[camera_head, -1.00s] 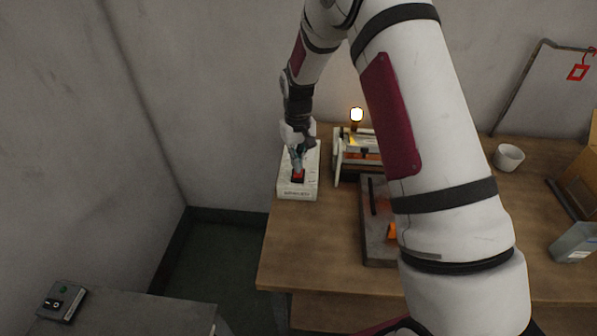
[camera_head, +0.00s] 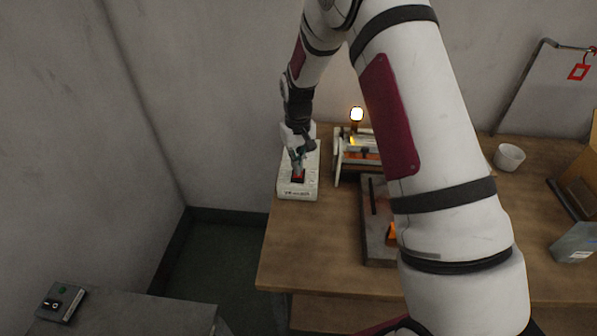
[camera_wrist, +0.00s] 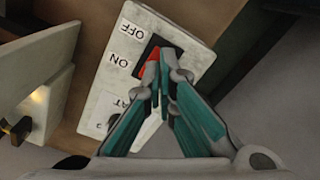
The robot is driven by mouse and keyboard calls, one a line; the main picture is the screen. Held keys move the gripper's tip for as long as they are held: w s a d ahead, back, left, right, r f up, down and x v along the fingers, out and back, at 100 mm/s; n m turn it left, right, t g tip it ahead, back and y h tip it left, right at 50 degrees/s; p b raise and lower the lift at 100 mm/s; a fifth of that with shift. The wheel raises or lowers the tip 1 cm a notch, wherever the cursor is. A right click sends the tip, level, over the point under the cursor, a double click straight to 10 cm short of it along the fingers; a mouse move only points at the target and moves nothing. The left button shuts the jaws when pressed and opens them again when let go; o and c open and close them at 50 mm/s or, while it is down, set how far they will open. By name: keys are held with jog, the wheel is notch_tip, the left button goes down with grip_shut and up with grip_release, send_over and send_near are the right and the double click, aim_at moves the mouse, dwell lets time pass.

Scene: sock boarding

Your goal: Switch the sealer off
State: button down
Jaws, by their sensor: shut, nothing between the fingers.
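A white switch box (camera_head: 297,193) stands at the left end of the wooden table, in the head view. It fills the upper middle of the wrist view (camera_wrist: 108,103), with OFF and ON printed beside a black-framed red rocker switch (camera_wrist: 146,68). The red part shows at the ON side; part of the switch is hidden behind my fingers. My gripper (camera_wrist: 160,62) is shut and empty, its teal fingertips right over the rocker; contact is unclear. In the head view my gripper (camera_head: 298,163) points down at the box. A lit lamp (camera_head: 356,114) stands behind the white-framed device (camera_head: 340,172) to the right.
A grey plate (camera_head: 376,252) lies right of the box, partly behind my arm. A white cup (camera_head: 509,157) stands farther right. A small control box (camera_head: 61,302) sits on a separate grey surface at lower left. Bare tabletop lies in front of the switch box.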

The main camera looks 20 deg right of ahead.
jog(key=shift+f+b, duration=0.3)
jog(key=shift+f, duration=0.75)
dwell(0.5)
jog(key=shift+r+p, duration=0.55)
jog(key=shift+r, duration=3)
